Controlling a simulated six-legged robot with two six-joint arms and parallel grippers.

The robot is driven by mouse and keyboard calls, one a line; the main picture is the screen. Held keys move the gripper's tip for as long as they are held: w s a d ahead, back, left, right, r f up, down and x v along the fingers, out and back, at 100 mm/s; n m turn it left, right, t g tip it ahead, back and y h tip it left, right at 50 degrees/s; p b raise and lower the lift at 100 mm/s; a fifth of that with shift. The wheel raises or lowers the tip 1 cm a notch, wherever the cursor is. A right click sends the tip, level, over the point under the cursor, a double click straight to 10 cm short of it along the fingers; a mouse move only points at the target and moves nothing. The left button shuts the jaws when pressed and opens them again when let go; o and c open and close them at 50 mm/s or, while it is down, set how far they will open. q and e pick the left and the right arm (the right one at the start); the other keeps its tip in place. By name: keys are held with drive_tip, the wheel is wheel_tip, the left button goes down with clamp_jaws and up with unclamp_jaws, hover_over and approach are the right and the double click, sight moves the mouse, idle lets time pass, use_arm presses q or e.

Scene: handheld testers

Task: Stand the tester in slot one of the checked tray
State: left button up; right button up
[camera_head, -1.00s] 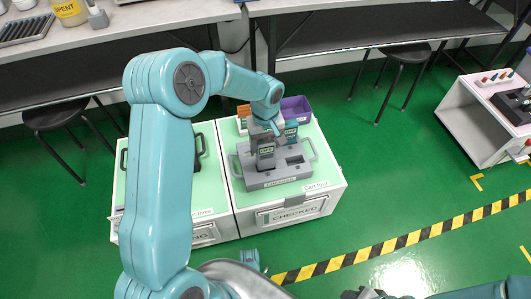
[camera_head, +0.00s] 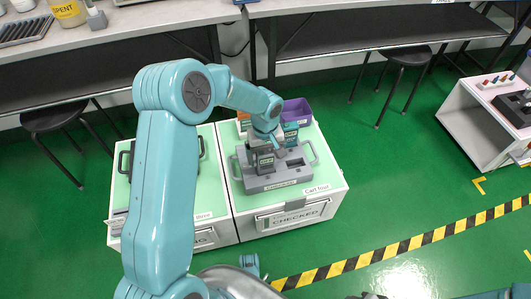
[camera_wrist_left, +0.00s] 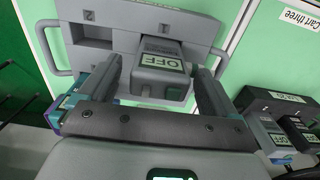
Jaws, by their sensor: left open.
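A grey tester (camera_head: 264,162) marked OFF stands upright at the left slot of the grey checked tray (camera_head: 280,184). In the left wrist view the tester (camera_wrist_left: 166,70) sits between the two fingers of my left gripper (camera_wrist_left: 160,85). The fingers are open on either side of it, with a visible gap on the left. The tester's lower end is hidden. In the head view my left gripper (camera_head: 266,145) is over the tray from behind. The other slot (camera_head: 296,163), marked 2 in the wrist view, looks empty. Only a dark piece of my right gripper (camera_head: 372,296) shows at the bottom edge.
The tray stands on a green-topped cart (camera_head: 325,176). A purple bin (camera_head: 296,110) and a teal device (camera_head: 291,133) are behind the tray. A bench (camera_head: 150,40) runs behind.

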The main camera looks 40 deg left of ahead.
use_arm(q)
drive_tip(key=shift+r, duration=0.3)
wheel_tip(320, 180, up, 11)
drive_tip(key=p, duration=0.4)
drive_tip(key=s+d+f+m+h, duration=0.25)
drive_tip(key=s+d+f, duration=0.25)
drive_tip(key=d+f, duration=0.25)
drive_tip(key=s+d+f+m+h, duration=0.1)
drive_tip(key=s+d+f+m, duration=0.2)
drive_tip(key=s+d+f, duration=0.4)
drive_tip(key=s+d+f+m, duration=0.2)
drive_tip(key=s+d+f, duration=0.2)
drive_tip(key=s, duration=0.5)
drive_tip(key=shift+f, duration=0.6)
drive_tip(key=shift+d+r+m+h, duration=0.1)
drive_tip(key=shift+m+h, duration=0.15)
wheel_tip(320, 180, up, 27)
drive_tip(key=p, duration=2.7)
